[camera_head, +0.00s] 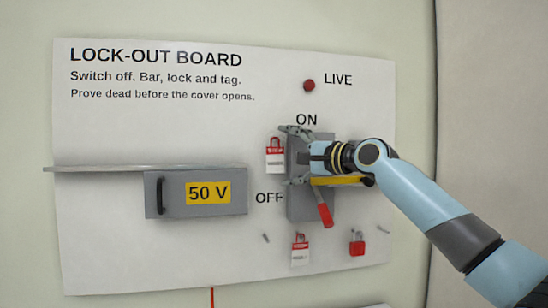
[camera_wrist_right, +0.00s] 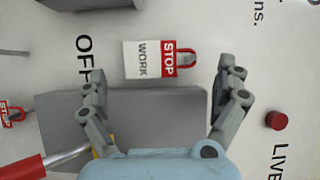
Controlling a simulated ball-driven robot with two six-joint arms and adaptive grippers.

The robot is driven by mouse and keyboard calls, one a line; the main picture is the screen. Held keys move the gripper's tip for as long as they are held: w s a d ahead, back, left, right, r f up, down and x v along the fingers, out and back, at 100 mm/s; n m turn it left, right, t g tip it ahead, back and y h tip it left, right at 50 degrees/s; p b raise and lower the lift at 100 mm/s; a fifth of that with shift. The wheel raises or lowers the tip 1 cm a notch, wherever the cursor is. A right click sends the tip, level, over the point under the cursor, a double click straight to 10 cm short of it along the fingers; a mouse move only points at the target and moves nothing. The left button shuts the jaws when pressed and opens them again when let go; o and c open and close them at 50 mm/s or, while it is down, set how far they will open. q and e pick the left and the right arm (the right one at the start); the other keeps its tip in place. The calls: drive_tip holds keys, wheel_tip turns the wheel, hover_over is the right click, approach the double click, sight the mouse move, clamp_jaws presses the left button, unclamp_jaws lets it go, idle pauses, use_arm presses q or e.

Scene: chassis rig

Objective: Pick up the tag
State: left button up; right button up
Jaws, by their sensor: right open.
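A red-and-white STOP WORK tag (camera_head: 275,156) with a red loop hangs on the board, left of the grey switch box. In the right wrist view the tag (camera_wrist_right: 150,59) shows close up, in front of my fingertips and between their lines. My right gripper (camera_head: 288,156) is open and empty at the switch box, just right of the tag; its two fingers (camera_wrist_right: 162,72) are spread wide in the wrist view. A second, similar tag (camera_head: 300,250) hangs lower on the board, and part of it (camera_wrist_right: 13,113) shows in the wrist view. My left gripper is not in view.
The grey switch box (camera_head: 298,209) stands behind my gripper, with a red-handled lever (camera_head: 325,214) pointing down and a yellow bar (camera_head: 338,181) across it. A red padlock (camera_head: 357,244) hangs lower right. The 50 V box (camera_head: 164,208) and a shelf (camera_head: 100,169) are at left.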

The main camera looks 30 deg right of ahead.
sight(276, 155)
drive_tip(key=p+x, duration=0.1)
drive_tip(key=x, duration=0.3)
drive_tip(key=shift+w+a, duration=0.1)
drive_tip(key=shift+w, duration=0.4)
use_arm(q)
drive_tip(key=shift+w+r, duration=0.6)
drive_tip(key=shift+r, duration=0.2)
use_arm(e)
drive_tip(key=c, duration=0.6)
